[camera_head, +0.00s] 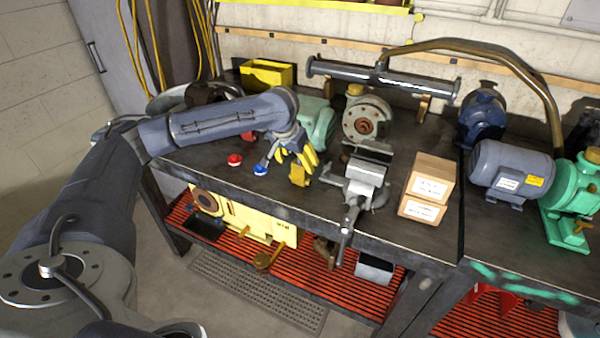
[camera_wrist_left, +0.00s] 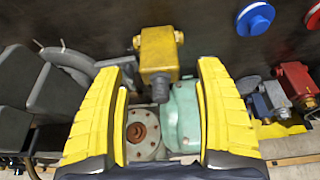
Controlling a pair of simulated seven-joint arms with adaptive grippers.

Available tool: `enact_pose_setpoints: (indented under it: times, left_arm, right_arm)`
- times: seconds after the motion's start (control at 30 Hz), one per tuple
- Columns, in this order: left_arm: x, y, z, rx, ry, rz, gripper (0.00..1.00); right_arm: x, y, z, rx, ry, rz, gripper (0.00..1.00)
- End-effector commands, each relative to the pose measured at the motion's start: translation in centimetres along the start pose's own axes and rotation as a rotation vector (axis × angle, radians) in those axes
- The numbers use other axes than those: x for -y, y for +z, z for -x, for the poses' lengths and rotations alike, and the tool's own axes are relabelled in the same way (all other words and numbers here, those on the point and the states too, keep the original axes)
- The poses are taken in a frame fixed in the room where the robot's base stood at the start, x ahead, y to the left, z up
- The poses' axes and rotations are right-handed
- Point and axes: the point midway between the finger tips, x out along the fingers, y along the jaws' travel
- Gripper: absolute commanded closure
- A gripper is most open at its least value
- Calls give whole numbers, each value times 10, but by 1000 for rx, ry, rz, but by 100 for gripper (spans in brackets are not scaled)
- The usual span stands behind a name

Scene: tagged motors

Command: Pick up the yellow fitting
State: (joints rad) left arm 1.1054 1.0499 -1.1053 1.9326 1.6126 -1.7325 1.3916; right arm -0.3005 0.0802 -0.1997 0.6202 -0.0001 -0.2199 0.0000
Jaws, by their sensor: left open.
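The yellow fitting (camera_head: 299,174) is a small blocky piece near the front edge of the workbench, left of the vise. It also shows in the left wrist view (camera_wrist_left: 158,50), centred between and just past my fingertips. My left gripper (camera_head: 297,157) has yellow fingers and is just above and behind the fitting in the head view. In the left wrist view the fingers (camera_wrist_left: 160,75) are spread wide with nothing held between them. I cannot tell whether a finger touches the fitting. My right gripper is not in view.
A blue knob (camera_head: 260,169) and a red knob (camera_head: 235,160) are left of the fitting. A grey vise (camera_head: 363,182) is close on the right, with cardboard boxes (camera_head: 430,180) beyond. A flanged pump (camera_head: 364,120) and green housing (camera_head: 318,122) stand behind.

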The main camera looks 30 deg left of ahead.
Motion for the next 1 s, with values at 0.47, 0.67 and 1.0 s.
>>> enact_pose_setpoints:
  times: [0.47, 0.67, 1.0]
  left_arm:
    - [0, 1, -44, 1, 0, 1, 29]
    - [0, 1, -45, 1, 0, 0, 29]
    - [0, 1, -44, 1, 0, 0, 64]
  right_arm:
    - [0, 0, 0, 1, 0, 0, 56]
    - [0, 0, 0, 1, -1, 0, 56]
    - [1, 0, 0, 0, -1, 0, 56]
